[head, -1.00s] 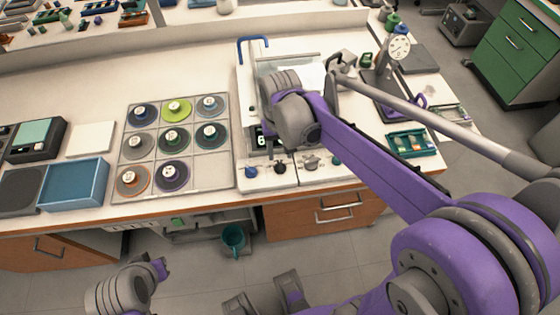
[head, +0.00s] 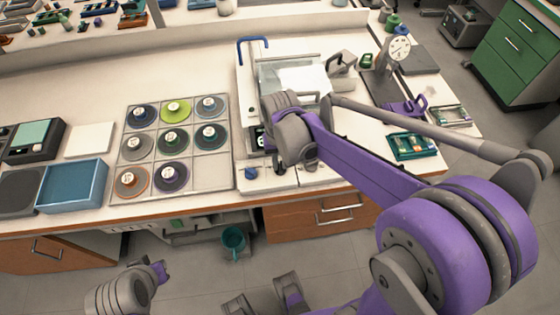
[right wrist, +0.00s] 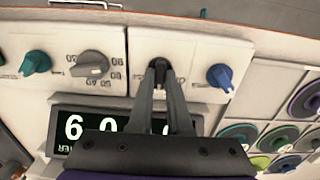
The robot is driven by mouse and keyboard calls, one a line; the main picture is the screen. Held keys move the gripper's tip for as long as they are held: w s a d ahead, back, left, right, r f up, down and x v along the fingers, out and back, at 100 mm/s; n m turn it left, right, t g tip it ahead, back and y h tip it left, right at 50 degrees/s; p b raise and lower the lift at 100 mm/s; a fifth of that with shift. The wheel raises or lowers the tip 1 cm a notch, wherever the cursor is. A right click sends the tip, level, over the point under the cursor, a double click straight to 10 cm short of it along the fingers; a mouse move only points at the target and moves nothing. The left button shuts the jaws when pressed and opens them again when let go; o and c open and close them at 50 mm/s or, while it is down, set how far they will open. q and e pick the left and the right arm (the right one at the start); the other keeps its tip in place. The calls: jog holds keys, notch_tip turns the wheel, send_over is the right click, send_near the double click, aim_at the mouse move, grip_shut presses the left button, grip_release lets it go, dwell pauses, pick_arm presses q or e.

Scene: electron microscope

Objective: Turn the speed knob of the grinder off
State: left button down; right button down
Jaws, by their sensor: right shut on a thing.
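The grinder (head: 287,176) stands at the front edge of the bench, and its front panel carries a row of knobs. In the right wrist view my right gripper (right wrist: 160,72) is shut on a black knob (right wrist: 158,64). A grey pointer knob (right wrist: 91,65) with a numbered scale is left of it, and a blue knob (right wrist: 219,77) is right of it. A teal knob (right wrist: 36,62) is farther left. A lit display (right wrist: 75,127) is partly covered by my fingers. In the head view my wrist hides the gripped knob. Part of my left arm shows low left; its jaws are unclear.
A grid tray (head: 215,165) of round discs lies left of the grinder. A blue bin (head: 72,186) and a small teal tray (head: 414,146) are on the bench. A dial gauge stand (head: 398,49) stands behind right. Bare bench shows behind the disc tray.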

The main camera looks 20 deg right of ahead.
jog(key=shift+n, duration=0.3)
jog(key=n, duration=1.1)
dwell(0.5)
jog(key=shift+n, duration=0.3)
jog(key=c, duration=0.9)
grip_release()
jog(key=shift+o, duration=0.2)
jog(key=shift+r, duration=0.1)
